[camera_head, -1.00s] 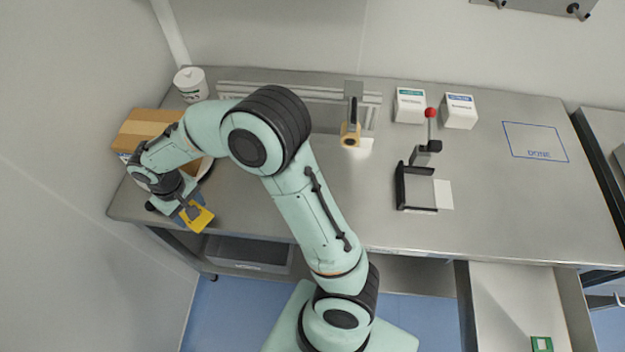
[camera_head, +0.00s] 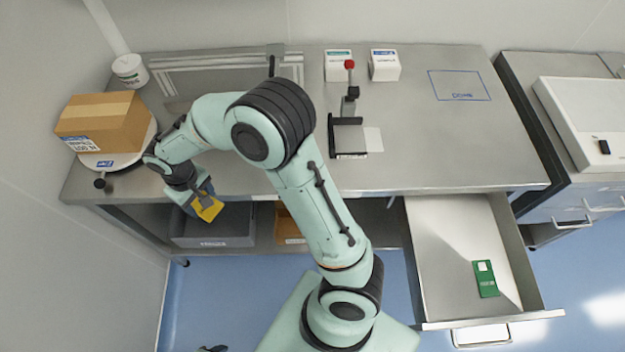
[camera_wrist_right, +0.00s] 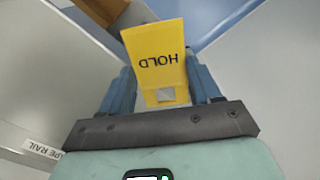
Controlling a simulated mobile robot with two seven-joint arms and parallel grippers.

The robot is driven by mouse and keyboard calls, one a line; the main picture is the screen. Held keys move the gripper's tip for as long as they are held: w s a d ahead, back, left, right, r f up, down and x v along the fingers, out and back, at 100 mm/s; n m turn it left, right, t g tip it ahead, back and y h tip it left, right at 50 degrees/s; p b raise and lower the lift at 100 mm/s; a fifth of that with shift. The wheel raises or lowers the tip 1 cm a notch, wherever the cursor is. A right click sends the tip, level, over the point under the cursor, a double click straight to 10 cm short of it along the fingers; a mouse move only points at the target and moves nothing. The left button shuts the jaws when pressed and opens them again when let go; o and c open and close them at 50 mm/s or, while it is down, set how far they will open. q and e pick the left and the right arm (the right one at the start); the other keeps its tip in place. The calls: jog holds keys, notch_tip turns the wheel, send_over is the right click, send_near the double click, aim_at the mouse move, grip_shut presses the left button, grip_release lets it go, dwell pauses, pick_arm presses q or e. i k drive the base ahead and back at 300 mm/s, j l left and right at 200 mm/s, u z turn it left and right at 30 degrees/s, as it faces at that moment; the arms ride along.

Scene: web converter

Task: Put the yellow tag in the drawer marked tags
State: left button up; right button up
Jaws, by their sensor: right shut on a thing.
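The yellow tag (camera_head: 208,208), which reads HOLD, is held between the fingers of my right gripper (camera_head: 197,198). In the right wrist view, the tag (camera_wrist_right: 157,55) stands out past the blue fingers of the gripper (camera_wrist_right: 163,88). In the head view they are at the bench's front edge, left of centre. An open drawer (camera_head: 430,230) stands out from under the bench at the right. A green tag (camera_head: 485,279) lies in it. I cannot read any marking on the drawer's front. My left gripper does not show.
A grey bin (camera_head: 215,228) sits on the shelf below.

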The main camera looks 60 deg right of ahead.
aim_at(439, 271)
jog(key=k+z, duration=0.25)
jog(key=k, duration=0.15)
jog(key=k+l+z, duration=0.1)
jog(key=k+z, duration=0.15)
jog(key=k+l+z, duration=0.25)
jog(key=k+l, duration=0.45)
jog(key=i+l, duration=0.25)
jog(key=l+z, duration=0.05)
jog(key=l, duration=0.05)
